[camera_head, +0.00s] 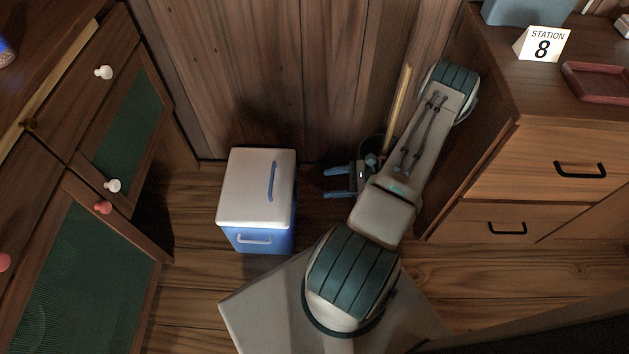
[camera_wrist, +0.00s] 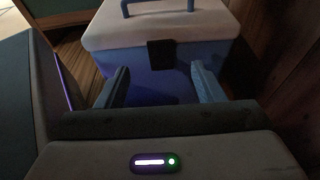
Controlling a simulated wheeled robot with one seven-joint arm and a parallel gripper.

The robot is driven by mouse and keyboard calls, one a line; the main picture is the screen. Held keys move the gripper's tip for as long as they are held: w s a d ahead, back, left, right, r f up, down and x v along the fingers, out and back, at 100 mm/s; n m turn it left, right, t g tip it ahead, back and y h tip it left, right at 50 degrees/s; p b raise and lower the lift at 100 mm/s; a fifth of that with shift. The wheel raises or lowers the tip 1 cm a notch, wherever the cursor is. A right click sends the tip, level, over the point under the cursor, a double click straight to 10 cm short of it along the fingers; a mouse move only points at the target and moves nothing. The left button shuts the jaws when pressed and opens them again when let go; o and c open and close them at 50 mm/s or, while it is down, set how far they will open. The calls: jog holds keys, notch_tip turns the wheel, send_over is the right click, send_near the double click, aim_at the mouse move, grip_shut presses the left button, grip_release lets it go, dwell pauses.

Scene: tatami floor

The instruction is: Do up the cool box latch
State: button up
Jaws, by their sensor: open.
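The cool box (camera_head: 256,190) stands on the floor, with a white lid, a blue lid handle and a blue body. Its lid looks down. In the wrist view the cool box (camera_wrist: 180,26) fills the top, and a dark latch (camera_wrist: 160,54) hangs at the lid's edge in front of the blue side. I cannot tell whether the latch is fastened. The latch is hidden in the head view. My gripper (camera_head: 328,184) is open and empty, to the right of the box and apart from it. In the wrist view its fingers (camera_wrist: 160,72) point at the latch side, one either side of the latch.
A wooden cabinet (camera_head: 100,130) with green panels stands on the left. A drawer unit (camera_head: 540,170) with black handles stands on the right, bearing a Station 8 sign (camera_head: 542,44). A plank wall (camera_head: 260,70) is behind the box.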

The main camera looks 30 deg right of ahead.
jog(key=v, duration=0.4)
jog(key=shift+s+d+p, duration=0.25)
jog(key=shift+d+p, duration=0.1)
